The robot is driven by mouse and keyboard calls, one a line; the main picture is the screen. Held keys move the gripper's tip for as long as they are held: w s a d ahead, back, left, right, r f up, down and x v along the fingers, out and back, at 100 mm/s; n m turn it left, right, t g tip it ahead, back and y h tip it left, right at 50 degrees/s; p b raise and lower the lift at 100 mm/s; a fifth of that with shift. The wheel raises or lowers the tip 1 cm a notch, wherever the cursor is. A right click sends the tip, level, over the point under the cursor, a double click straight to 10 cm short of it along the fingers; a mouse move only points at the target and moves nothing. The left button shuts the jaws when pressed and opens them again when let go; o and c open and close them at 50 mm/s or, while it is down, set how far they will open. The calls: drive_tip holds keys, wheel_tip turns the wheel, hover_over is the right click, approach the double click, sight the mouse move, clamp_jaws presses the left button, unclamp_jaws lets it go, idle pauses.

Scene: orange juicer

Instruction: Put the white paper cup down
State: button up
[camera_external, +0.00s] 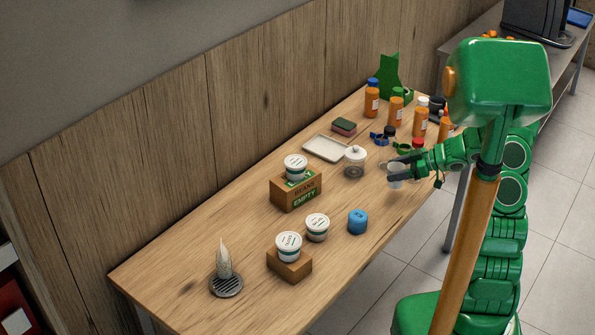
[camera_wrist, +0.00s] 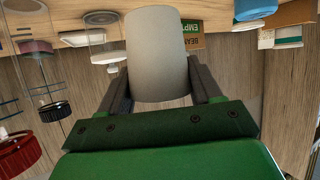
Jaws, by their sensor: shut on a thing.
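The white paper cup (camera_external: 397,175) is in my gripper near the right edge of the wooden table (camera_external: 341,234). In the wrist view, the cup (camera_wrist: 158,55) fills the upper middle, with one dark finger on each side of it. My gripper (camera_external: 398,172) is shut on the cup; it also shows in the wrist view (camera_wrist: 160,80). I cannot tell for sure whether the cup's base touches the table.
A clear jar with a white lid (camera_external: 355,162) stands just left of the cup. Several orange bottles (camera_external: 396,109) stand behind. A blue container (camera_external: 357,221), white tubs (camera_external: 317,227) and a box marked EMPTY (camera_external: 297,190) stand nearer. Bare table lies between the blue container and cup.

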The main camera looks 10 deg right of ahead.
drive_tip(key=shift+w+a+f, duration=0.1)
drive_tip(key=shift+w+f, duration=0.5)
drive_tip(key=shift+f, duration=0.2)
drive_tip(key=shift+w+f, duration=0.6)
drive_tip(key=shift+f, duration=1.5)
drive_tip(key=o, duration=1)
drive_tip(key=shift+f, duration=0.1)
drive_tip(key=shift+v, duration=6.05)
